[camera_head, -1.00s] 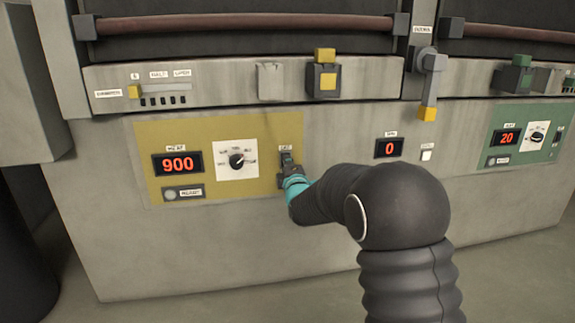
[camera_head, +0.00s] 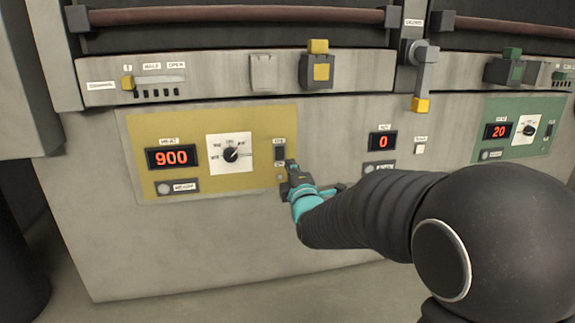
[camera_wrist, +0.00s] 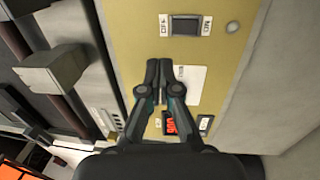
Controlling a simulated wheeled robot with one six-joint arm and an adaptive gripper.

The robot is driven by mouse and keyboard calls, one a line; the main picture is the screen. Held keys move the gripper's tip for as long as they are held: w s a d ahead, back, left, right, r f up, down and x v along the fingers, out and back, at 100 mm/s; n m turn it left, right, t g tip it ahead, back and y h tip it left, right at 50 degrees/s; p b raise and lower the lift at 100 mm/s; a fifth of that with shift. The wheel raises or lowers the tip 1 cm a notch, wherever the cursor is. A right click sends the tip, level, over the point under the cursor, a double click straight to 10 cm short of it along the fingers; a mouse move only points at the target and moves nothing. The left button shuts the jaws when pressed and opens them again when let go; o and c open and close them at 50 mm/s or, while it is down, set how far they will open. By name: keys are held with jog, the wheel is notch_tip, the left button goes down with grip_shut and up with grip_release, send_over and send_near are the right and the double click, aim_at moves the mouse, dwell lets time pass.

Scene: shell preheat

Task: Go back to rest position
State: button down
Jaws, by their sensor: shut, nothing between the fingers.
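My gripper (camera_head: 291,172) is shut and empty in front of the lower right part of the yellow panel (camera_head: 205,112). It sits just below and beside the black rocker switch (camera_head: 279,150) in the head view. In the wrist view my gripper (camera_wrist: 163,68) has its fingers together, pointing toward the panel (camera_wrist: 220,50). The rocker switch (camera_wrist: 185,26) shows beyond the fingertips there, apart from them. The red display (camera_head: 171,157) on the panel reads 900. A black dial (camera_head: 231,154) on a white plate stands to the switch's left.
A second display (camera_head: 382,141) reads 0 to the right of the yellow panel. A green panel (camera_head: 546,118) with a display reading 20 is farther right. A grey lever with a yellow tip (camera_head: 420,104) and a black-and-yellow block (camera_head: 317,70) stick out above. Floor shows at lower left.

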jog(key=shift+s+d, duration=0.1)
jog(key=shift+s, duration=0.3)
notch_tip(320, 180, down, 12)
jog(key=s+m+g+h, duration=0.1)
jog(key=s+m+g, duration=0.2)
jog(key=m+g, duration=0.3)
jog(key=s+d+f+m+g+h, duration=0.2)
jog(key=s+d+f+m+g, duration=0.25)
jog(key=s, duration=0.45)
jog(key=s+d+r+m+g+h+p, duration=0.1)
jog(key=s+d+r+m+g+p, duration=0.25)
jog(key=s, duration=0.55)
jog(key=s+d+r+m+g+h, duration=0.1)
jog(key=s+d+r+m, duration=0.1)
jog(key=s+d+m, duration=0.55)
jog(key=s+d+r+t+p, duration=0.2)
jog(key=s+d+r, duration=0.1)
jog(key=s+r, duration=0.4)
jog(key=s, duration=0.2)
jog(key=shift+s+d+r+p, duration=0.15)
jog(key=shift+s+d+p, duration=0.1)
jog(key=shift+s+p, duration=0.05)
